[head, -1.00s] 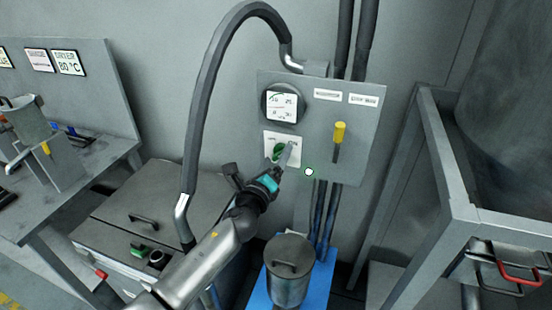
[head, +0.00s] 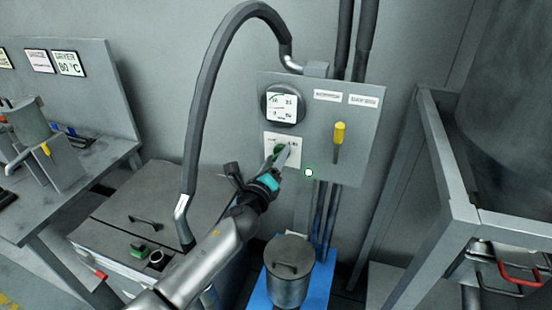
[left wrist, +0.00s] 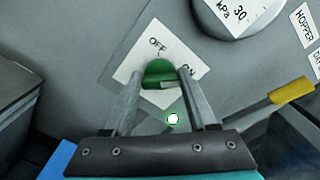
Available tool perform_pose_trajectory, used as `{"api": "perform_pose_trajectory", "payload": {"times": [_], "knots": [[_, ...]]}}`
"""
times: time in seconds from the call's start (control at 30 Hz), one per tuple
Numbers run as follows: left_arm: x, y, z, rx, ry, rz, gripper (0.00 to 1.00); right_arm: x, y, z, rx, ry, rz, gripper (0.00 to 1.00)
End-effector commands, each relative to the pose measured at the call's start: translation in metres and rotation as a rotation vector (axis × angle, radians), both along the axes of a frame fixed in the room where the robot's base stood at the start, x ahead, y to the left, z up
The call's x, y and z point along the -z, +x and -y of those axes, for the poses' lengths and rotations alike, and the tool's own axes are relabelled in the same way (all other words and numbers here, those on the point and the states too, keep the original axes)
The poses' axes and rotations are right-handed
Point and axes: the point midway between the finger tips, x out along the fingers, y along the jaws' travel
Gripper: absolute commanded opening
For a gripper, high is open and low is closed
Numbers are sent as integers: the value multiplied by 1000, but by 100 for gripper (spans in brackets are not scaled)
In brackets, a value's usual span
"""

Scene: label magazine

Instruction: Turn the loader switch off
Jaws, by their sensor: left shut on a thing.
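The loader switch is a green knob (head: 280,149) on a white plate (head: 296,156) on the grey wall panel. In the left wrist view the knob (left wrist: 158,71) sits below the word OFF, with ON, partly covered, to its right. I cannot tell clearly which word the knob points at. My left gripper (head: 281,156) reaches up to the switch from below. In the left wrist view its two fingers (left wrist: 161,87) stand on either side of the knob, shut on it, and hide part of its lower edge. My right gripper is not in view.
A round gauge (head: 282,105) sits just above the switch. A yellow-handled lever (head: 339,134) and a small white lamp with a green rim (head: 309,173) are to the right. A thick hose (head: 203,100) arches at the left. A lidded metal canister (head: 288,272) stands below.

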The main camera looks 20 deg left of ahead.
Motion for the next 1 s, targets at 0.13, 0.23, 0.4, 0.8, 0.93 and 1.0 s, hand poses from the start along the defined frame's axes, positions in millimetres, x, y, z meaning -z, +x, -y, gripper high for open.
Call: {"api": "perform_pose_trajectory", "payload": {"times": [0.13,0.23,0.4,0.8,0.93,1.0], "knots": [[0,0,0,0,1,0,4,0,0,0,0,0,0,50],[0,0,0,0,0,0,2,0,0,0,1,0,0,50],[0,0,0,0,-22,-1,2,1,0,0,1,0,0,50],[3,0,-1,0,-265,-10,2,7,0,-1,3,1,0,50],[3,0,-1,-1,-387,-14,2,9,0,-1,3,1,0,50],[3,0,-1,-1,-454,-16,2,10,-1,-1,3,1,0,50]]}}
